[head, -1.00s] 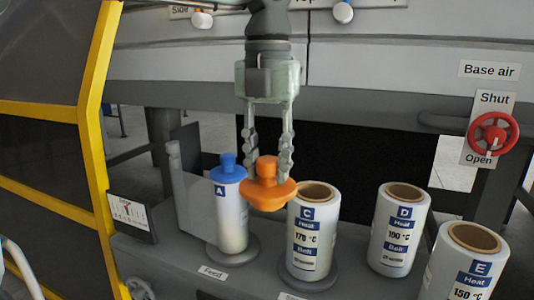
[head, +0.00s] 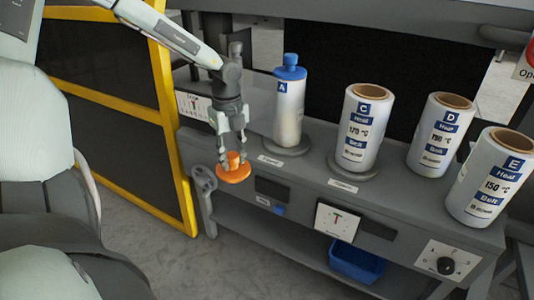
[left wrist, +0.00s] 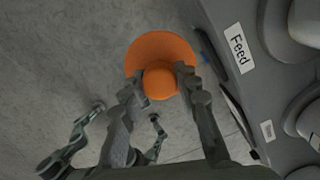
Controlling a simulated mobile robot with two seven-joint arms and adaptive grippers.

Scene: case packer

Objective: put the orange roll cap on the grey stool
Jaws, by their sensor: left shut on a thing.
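The orange roll cap (head: 233,172) is a round flanged disc with a knob on top. My left gripper (head: 231,155) is shut on its knob and holds it in the air in front of the left end of the machine bench. In the left wrist view, the cap (left wrist: 160,52) sits between the fingertips of the left gripper (left wrist: 165,82), over bare grey floor. I do not see the grey stool in these frames. My right gripper is not in view.
White roll A (head: 288,110) with a blue cap, roll C (head: 358,130), roll D (head: 440,135) and roll E (head: 487,185) stand on the grey bench (head: 310,185). A yellow-framed panel (head: 172,110) is at left. A blue bin (head: 356,264) is below. The floor (head: 245,262) in front is clear.

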